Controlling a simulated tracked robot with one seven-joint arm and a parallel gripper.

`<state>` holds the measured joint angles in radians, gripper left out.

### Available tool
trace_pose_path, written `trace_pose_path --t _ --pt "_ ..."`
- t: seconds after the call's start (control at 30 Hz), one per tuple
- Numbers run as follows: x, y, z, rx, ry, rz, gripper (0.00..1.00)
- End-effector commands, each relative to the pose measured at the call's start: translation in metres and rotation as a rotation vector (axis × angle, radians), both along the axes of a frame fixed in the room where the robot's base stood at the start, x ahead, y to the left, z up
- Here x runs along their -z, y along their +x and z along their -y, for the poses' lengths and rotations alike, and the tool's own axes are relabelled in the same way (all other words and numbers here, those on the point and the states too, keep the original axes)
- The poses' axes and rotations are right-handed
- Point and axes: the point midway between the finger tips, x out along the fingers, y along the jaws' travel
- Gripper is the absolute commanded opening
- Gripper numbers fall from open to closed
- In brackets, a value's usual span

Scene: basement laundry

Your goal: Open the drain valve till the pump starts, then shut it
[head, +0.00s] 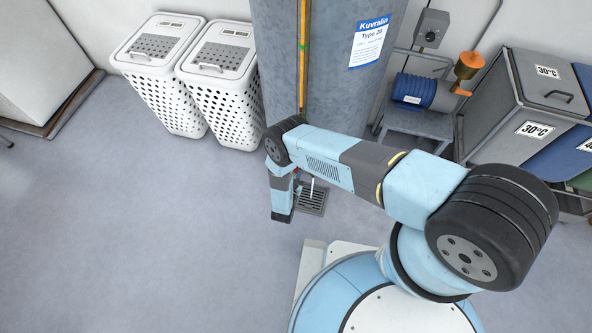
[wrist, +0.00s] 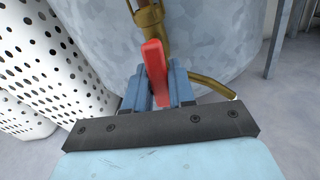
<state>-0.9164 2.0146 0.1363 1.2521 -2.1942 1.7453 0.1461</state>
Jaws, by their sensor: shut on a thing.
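The drain valve shows in the wrist view as a brass body (wrist: 151,22) on the grey metal tank (wrist: 215,35), with a red lever (wrist: 155,65) pointing towards the camera. My gripper (wrist: 158,92) is shut on this red lever, one blue finger on each side. A brass pipe (wrist: 218,86) curves out to the right below the valve. In the head view my arm hides most of the valve and the fingers. The blue pump (head: 417,91) with an orange top sits on a grey stand right of the tank (head: 335,75). I cannot tell whether it runs.
A floor drain grate (head: 312,197) lies below my wrist. Two white perforated hampers (head: 222,85) stand left of the tank, close to my gripper in the wrist view. Grey and blue bins (head: 530,90) stand at right. A vertical gauge strip (head: 304,55) runs down the tank. The left floor is clear.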

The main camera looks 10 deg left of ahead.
Motion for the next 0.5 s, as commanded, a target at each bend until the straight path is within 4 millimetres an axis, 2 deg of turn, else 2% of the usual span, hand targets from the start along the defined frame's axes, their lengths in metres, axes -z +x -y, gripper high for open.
trace_pose_path --t 0.27,0.5 --pt "-0.0008 0.0007 -0.0021 -0.001 0.062 0.007 0.00" --pt "-0.0027 0.0012 -0.0072 -0.002 0.224 0.022 0.00"
